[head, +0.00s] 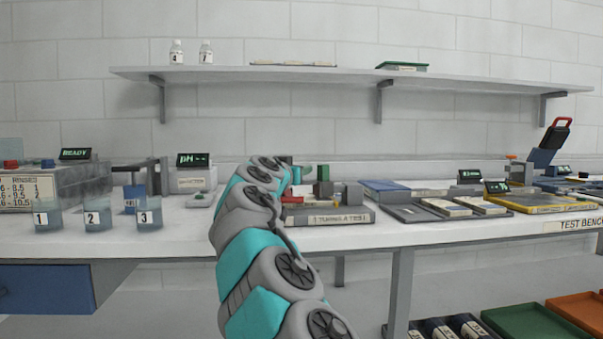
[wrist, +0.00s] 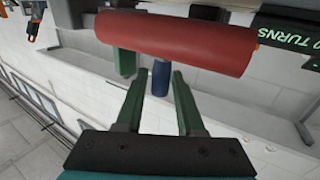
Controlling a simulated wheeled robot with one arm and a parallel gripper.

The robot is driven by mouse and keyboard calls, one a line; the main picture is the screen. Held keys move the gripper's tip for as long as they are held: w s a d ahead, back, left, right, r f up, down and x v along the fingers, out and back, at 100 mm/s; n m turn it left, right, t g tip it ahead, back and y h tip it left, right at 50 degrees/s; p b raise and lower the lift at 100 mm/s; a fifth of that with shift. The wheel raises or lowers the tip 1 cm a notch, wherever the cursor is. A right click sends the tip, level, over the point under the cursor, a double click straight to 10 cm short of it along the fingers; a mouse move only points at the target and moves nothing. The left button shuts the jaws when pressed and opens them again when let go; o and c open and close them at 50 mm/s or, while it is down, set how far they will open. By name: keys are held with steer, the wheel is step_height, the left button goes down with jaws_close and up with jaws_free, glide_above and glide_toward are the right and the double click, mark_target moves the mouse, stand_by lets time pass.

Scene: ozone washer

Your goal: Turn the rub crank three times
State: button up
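In the wrist view, a thick red cylinder (wrist: 175,40) lies across the top, with a short blue upright peg (wrist: 160,80) below its middle. I cannot tell for sure which of these is the rub crank's handle. My gripper (wrist: 157,80) has its two green fingers apart, one on each side of the blue peg, with a visible gap on both sides. My arm hides part of that device.
A display (wrist: 290,40) showing "TURNS" is at the wrist view's right edge. Beakers (head: 97,215) and a pH meter (head: 196,178) stand left of my arm. Flat trays (head: 408,213) lie to the right. A wall shelf (head: 300,75) runs above the bench.

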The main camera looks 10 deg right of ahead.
steer(key=shift+b+v, duration=0.4)
steer(key=shift+v, duration=2.1)
